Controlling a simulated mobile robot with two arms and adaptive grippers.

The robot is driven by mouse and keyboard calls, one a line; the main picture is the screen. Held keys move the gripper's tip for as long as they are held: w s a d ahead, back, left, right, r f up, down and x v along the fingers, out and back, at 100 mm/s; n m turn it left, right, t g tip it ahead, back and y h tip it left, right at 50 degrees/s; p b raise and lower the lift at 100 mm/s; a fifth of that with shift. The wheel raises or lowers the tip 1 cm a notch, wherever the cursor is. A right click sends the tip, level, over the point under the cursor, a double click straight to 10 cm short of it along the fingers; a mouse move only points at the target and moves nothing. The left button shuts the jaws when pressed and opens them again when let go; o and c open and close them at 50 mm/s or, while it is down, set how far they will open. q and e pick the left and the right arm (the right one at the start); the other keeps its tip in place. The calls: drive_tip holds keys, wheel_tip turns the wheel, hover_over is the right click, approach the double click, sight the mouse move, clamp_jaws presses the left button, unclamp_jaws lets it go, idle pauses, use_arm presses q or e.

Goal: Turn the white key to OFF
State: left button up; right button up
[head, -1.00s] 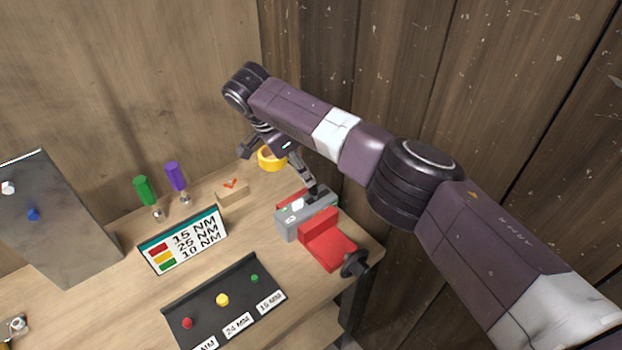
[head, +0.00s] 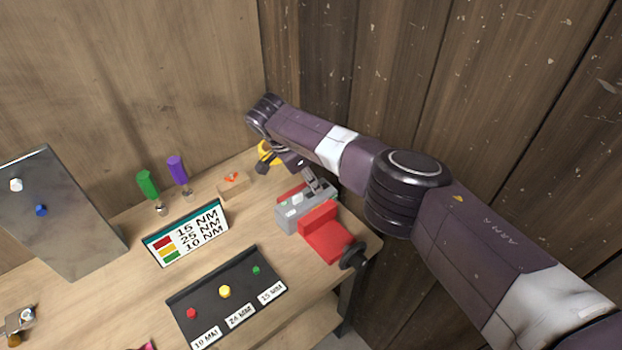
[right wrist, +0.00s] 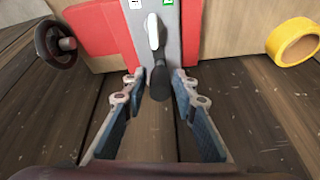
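The white key (right wrist: 154,32) stands on the face of a grey housing (right wrist: 178,38) in the right wrist view. A dark rounded piece (right wrist: 159,84) extends below it, between my fingers. My right gripper (right wrist: 158,77) is open, with one finger on each side of that dark piece and a gap to each. In the head view my right gripper (head: 306,172) is at the grey housing (head: 291,220) at the table's right end. I cannot make out the key clearly there. A white label (right wrist: 137,3) and a green label (right wrist: 167,3) are partly visible; their text is unreadable. My left gripper is not in view.
A red block (head: 325,236) with a black handwheel (head: 354,256) sits beside the housing. A yellow tape roll (right wrist: 294,42) lies on its other side. A torque sign (head: 188,234), a black tray (head: 207,290) and green and purple-handled tools stand left. Wood walls are close behind and right.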

clamp_jaws()
drive_tip(key=shift+a, duration=0.1)
drive_tip(key=shift+s+a+f+t+h, duration=0.3)
drive_tip(key=shift+s+a+h, duration=0.1)
drive_tip(key=shift+a+h, duration=0.1)
drive_tip(key=shift+s+a+f+t+h+b, duration=0.2)
drive_tip(key=shift+s+a+t+h+b, duration=0.15)
drive_tip(key=shift+t+h, duration=0.2)
drive_tip(key=shift+o, duration=2.1)
unclamp_jaws()
drive_tip(key=shift+r, duration=0.1)
drive_tip(key=v, duration=0.7)
drive_tip(key=shift+a, duration=0.2)
